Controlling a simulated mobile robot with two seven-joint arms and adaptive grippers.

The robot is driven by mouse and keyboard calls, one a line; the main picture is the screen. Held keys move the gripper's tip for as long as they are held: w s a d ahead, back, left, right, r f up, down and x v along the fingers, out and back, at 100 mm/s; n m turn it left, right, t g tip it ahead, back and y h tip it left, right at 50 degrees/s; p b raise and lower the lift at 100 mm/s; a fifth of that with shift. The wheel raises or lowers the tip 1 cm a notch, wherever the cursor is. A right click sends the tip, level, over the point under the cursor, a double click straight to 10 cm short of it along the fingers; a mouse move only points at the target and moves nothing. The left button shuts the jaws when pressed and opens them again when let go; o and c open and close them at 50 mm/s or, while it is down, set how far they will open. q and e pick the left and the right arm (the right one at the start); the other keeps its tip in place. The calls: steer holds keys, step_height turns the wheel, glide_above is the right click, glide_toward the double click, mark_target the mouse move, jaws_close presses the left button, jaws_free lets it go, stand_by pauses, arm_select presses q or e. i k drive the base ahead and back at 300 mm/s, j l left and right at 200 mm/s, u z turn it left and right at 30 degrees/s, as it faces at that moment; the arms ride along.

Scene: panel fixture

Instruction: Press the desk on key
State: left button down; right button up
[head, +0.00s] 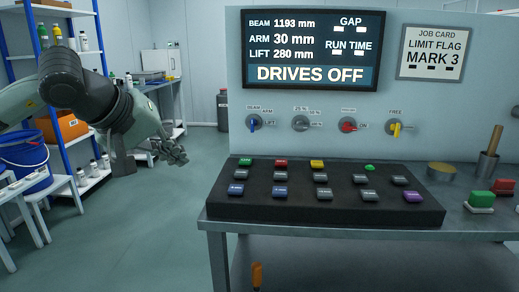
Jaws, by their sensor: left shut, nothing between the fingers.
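A black key desk (320,213) lies on the grey bench, with rows of green, red, yellow, grey, blue and purple keys. The key labels are too small to read, so I cannot tell which one is the desk on key. A green key (245,162) is at its back left, and a small round green button or lamp (370,167) is at its back right. The display (314,50) above reads DRIVES OFF. My left gripper (176,155) is shut and empty, in the air left of the desk, touching nothing. My right gripper is not in view.
Several selector knobs, one red (348,125), sit on the upright panel. A cup with a wooden handle (488,162), a brass disc (441,171) and green and red blocks (481,200) stand right of the desk. Blue shelving and a bucket (24,160) are at left.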

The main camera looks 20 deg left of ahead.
mark_target(243, 161)
steer(key=i+l, duration=0.1)
steer(key=i, duration=0.85)
